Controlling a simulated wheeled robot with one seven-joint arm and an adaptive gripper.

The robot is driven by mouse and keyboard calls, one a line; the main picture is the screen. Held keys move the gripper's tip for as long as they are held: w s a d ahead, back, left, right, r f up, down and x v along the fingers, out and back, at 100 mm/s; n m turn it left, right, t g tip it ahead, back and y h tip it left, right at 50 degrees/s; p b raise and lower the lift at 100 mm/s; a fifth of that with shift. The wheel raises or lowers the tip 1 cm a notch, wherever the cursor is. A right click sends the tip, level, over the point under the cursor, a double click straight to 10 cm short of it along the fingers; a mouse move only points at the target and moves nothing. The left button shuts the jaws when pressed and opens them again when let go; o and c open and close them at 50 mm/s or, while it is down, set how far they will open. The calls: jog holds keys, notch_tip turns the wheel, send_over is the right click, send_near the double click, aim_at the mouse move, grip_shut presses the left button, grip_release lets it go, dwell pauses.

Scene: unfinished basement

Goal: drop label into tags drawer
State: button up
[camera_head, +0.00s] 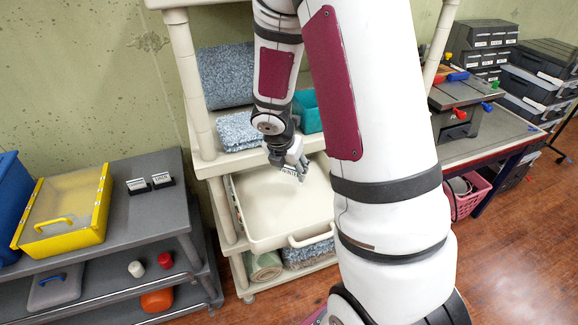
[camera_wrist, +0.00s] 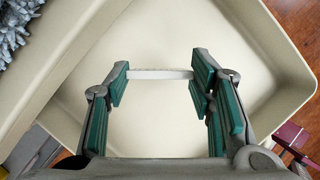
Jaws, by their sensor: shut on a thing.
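My gripper (camera_head: 290,168) is over the open cream drawer (camera_head: 275,215) of a shelf unit. It is shut on a small white label (camera_head: 290,173) with dark lettering too small to read surely. In the wrist view the label shows edge-on as a thin white strip (camera_wrist: 160,74) between the green pads of my gripper (camera_wrist: 159,78). The drawer's bare floor and raised walls lie below (camera_wrist: 170,130). The drawer looks empty where it shows; its right part is hidden by my arm in the head view. No tags marking is visible on it.
The cream shelf unit (camera_head: 189,75) holds folded blue cloths (camera_head: 240,130) and a teal bin (camera_head: 307,110) above the drawer. A grey side table at left bears a yellow box (camera_head: 65,205) and two small cards (camera_head: 162,180). A workbench with organisers stands at right.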

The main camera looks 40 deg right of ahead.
jog(key=o, duration=1)
jog(key=shift+o, duration=0.2)
jog(key=shift+r, duration=0.1)
jog(key=v, duration=1.2)
jog(key=shift+s+a, duration=0.1)
jog(key=s+a+r+m+t+y, duration=0.1)
jog(key=s+a+r+m+y, duration=0.1)
jog(key=s+a+r+m, duration=0.4)
jog(key=s+a+r+m+t+y, duration=0.1)
jog(key=s+a+r+m, duration=0.6)
jog(key=m, duration=1)
jog(key=s+r+t, duration=0.1)
jog(key=s+r, duration=0.1)
jog(key=s, duration=0.2)
jog(key=shift+a+m+t+y, duration=0.25)
jog(key=shift+m+t+y, duration=0.05)
jog(key=shift+y, duration=0.1)
